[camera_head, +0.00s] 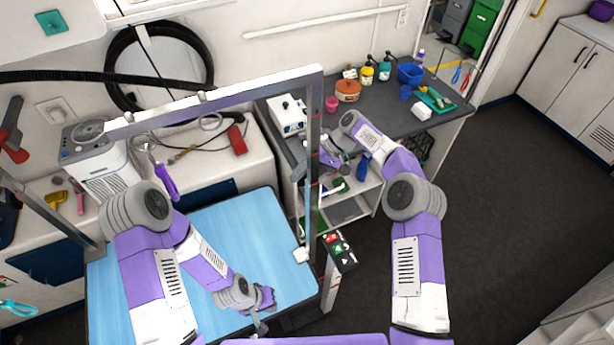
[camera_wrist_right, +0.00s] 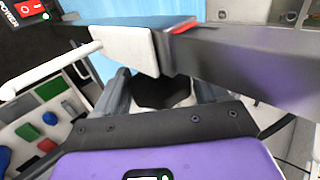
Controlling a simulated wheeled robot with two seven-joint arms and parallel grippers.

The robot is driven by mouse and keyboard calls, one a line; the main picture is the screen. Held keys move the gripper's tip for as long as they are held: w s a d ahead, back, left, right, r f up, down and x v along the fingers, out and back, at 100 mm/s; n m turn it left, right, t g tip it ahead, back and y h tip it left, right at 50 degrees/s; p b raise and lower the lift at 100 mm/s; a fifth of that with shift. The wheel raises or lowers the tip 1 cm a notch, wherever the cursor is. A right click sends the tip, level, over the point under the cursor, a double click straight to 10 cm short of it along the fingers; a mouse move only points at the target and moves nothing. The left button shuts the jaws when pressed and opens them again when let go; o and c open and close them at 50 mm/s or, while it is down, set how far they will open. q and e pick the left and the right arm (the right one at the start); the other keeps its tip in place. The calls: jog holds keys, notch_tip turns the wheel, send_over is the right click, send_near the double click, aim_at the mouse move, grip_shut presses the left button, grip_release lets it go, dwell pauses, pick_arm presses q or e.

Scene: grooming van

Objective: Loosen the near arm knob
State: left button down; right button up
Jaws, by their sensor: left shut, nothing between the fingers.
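The grey grooming arm's near post (camera_head: 315,130) rises at the right side of the blue table (camera_head: 240,225). My right gripper (camera_head: 326,157) is beside this post, partly hidden behind it. In the right wrist view its two grey fingers (camera_wrist_right: 162,92) stand apart. A dark rounded shape (camera_wrist_right: 160,90) shows between them; I cannot tell whether it is the knob or whether the fingers touch it. A pale block (camera_wrist_right: 125,48) sits against the grey post just beyond. No knob is clearly visible in the head view.
A control box (camera_head: 340,250) with red and green buttons stands by the table's right corner. A shelf unit (camera_head: 350,205) and a dark counter (camera_head: 410,110) with bottles and bowls lie behind my right arm. The dark floor (camera_head: 510,220) at right is clear.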

jog(key=shift+c, duration=1)
jog(key=shift+y, duration=0.3)
jog(key=y+b, duration=0.2)
jog(key=shift+f+g+b, duration=0.25)
jog(key=shift+g+b, duration=0.05)
jog(key=shift+g, duration=0.1)
jog(key=g+y+b, duration=0.1)
jog(key=y+b, duration=0.1)
jog(key=b, duration=0.1)
jog(key=shift+y+b, duration=0.3)
jog(key=shift+b, duration=0.05)
jog(key=shift+r+g+y+b, duration=0.15)
jog(key=shift+g+y+b, duration=0.15)
jog(key=shift+y+b, duration=0.6)
jog(key=o, duration=1)
jog(key=shift+c, duration=0.2)
jog(key=shift+d, duration=0.1)
